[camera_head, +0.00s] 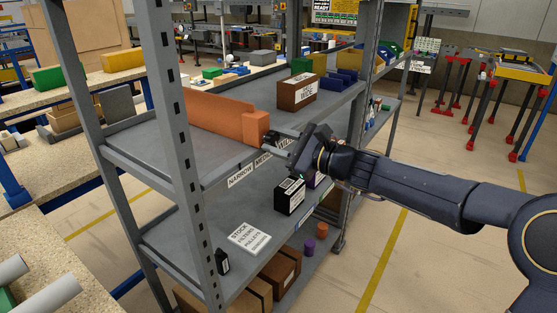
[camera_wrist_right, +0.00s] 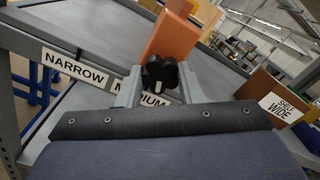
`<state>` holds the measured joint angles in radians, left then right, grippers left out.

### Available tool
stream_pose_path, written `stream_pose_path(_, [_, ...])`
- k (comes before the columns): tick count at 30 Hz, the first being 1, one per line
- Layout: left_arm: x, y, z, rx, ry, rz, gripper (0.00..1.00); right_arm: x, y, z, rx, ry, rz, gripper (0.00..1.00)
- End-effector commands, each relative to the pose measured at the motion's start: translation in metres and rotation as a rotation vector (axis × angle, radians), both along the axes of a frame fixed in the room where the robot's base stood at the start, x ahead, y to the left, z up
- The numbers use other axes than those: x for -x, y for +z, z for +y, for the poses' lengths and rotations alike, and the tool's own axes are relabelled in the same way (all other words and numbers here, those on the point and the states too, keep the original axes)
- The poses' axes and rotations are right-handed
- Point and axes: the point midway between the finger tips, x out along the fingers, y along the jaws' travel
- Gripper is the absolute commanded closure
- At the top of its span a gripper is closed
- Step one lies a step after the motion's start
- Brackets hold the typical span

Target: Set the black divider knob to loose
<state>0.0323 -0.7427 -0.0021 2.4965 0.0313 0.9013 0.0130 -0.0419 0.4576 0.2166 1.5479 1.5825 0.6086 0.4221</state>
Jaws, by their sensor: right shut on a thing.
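The black divider knob (camera_wrist_right: 160,72) is lobed, with a short white mark on its lower part. It sits at the near end of the orange divider (camera_wrist_right: 172,36), which also stands along the shelf in the head view (camera_head: 215,115). My right gripper (camera_wrist_right: 160,86) has one grey finger on each side of the knob and is shut on it. In the head view the right gripper (camera_head: 277,142) reaches from the right to the divider's end block, and the knob is mostly hidden there. My left gripper is in neither view.
NARROW (camera_head: 240,176) and MEDIUM labels run along the shelf edge below the divider. A brown box (camera_head: 297,92) marked WIDE stands right of it. The lower shelf holds a black box (camera_head: 290,196) and a stock sign (camera_head: 249,238). A grey shelf post (camera_head: 180,130) stands left.

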Motion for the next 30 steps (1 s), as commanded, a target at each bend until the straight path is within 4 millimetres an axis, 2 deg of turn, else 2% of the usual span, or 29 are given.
stream_pose_path(1, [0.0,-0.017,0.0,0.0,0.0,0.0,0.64,0.0,-0.007,0.0,0.027,0.0,-0.041,0.9])
stream_pose_path(9, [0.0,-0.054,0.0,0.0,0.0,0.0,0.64,0.0,-0.007,0.0,0.178,0.0,-0.247,0.9])
stream_pose_path(30, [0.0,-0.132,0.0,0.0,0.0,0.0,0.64,0.0,-0.006,0.0,0.569,0.0,-0.783,0.9])
